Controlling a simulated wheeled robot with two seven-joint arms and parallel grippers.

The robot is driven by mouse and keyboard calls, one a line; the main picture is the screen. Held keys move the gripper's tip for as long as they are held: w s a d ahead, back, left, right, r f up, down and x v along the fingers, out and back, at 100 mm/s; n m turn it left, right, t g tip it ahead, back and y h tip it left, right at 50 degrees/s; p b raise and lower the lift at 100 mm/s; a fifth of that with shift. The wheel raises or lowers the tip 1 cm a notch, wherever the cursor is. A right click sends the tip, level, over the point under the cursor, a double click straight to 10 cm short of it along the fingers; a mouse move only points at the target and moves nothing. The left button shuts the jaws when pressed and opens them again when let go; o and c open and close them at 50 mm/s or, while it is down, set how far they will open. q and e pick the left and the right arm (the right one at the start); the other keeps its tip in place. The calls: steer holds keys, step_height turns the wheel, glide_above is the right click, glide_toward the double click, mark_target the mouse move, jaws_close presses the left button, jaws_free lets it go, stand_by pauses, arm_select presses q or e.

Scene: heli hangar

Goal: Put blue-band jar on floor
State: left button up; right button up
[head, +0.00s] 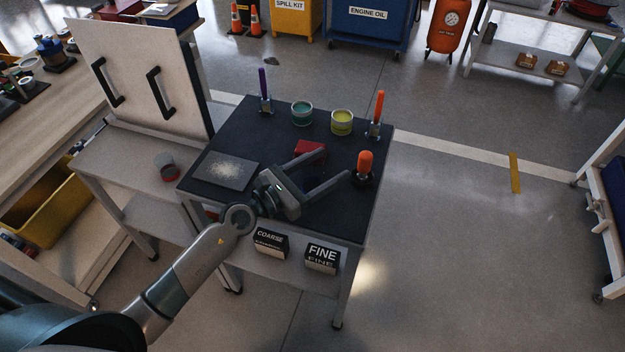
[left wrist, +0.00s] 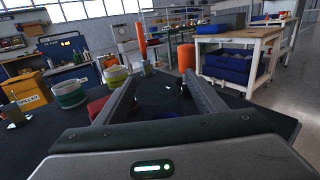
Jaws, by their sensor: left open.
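A jar with a teal-blue band (head: 302,114), the closest match to the blue-band jar, stands upright near the back of the dark-topped table (head: 225,130). It also shows at the left in the left wrist view (left wrist: 69,94). A jar with a yellow-green band (head: 341,123) stands to its right. My left gripper (head: 337,165) is open over the front part of the table, apart from both jars, with no jar between its fingers. In the left wrist view its fingers (left wrist: 160,80) spread forward. The bare floor (head: 460,230) lies right of the table.
A red block (head: 308,148) lies just beyond the gripper. An orange-handled tool (head: 365,162) stands near the fingertips; purple (head: 264,90) and orange (head: 377,112) upright tools stand near the back corners. A grey sanding sheet (head: 226,171) lies left. Boxes marked COARSE and FINE (head: 321,258) are below.

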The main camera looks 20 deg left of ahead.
arm_select(q)
steer(key=shift+c, duration=0.7)
steer(key=c, duration=1.1)
arm_select(e)
steer(key=shift+r, duration=0.1)
